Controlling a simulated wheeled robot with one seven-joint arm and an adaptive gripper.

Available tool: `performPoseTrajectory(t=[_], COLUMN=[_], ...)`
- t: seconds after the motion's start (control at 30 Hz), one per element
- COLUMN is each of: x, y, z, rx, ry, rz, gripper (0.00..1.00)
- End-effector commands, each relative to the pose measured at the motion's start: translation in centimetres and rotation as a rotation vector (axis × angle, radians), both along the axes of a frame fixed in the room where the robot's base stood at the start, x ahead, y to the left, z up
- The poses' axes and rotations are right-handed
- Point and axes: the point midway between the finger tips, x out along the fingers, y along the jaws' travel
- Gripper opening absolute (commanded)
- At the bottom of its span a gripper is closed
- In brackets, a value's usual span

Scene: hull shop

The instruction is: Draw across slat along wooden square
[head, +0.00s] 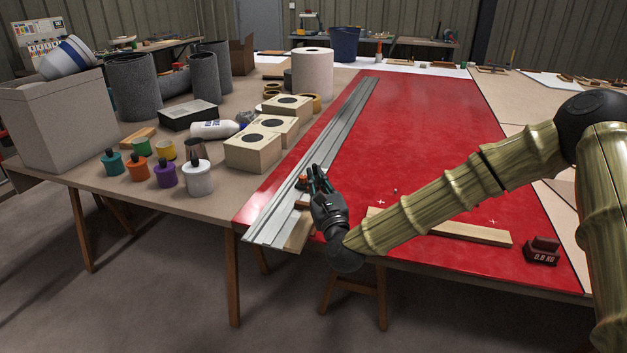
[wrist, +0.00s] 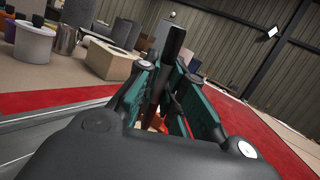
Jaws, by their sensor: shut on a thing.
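A pale wooden slat (head: 470,234) lies on the red sheet near its front edge, partly behind my arm. My gripper (head: 318,180) is over the front end of a long metal rail. It is shut on a dark, marker-like stick (wrist: 172,55), which stands up between the fingers in the wrist view. A flat wooden piece (head: 298,236) shows beside the rail at the table's front edge, partly hidden by my gripper; I cannot tell if it is the wooden square. A small orange-brown piece (head: 302,182) is by the fingertips. The stick's tip is not clear.
The metal rail (head: 335,125) runs along the left of the red sheet (head: 430,130). A dark red weight (head: 541,251) marked 0.8 KG sits at the front right. Wooden boxes (head: 252,152), paint bottles (head: 197,178) and rolls crowd the left. The red sheet's far part is clear.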

Motion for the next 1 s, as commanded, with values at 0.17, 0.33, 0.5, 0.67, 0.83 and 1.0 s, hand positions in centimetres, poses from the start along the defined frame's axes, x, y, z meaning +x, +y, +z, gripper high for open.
performPoseTrajectory(t=[0.17,0.33,0.5,0.67,0.83,1.0], x=[0.4,0.4,0.4,0.4,0.4,0.4], y=[0.7,0.6,0.6,0.6,0.7,0.7], z=[0.4,-0.1,-1.3,-2.7,-4.1,-4.7], rx=[-0.007,-0.007,-0.007,-0.008,-0.007,-0.007], ry=[-0.01,-0.01,-0.009,-0.009,-0.01,-0.01], rz=[0.009,0.007,0.007,0.008,0.008,0.009], gripper=[0.0,0.0,0.0,0.0,0.0,0.0])
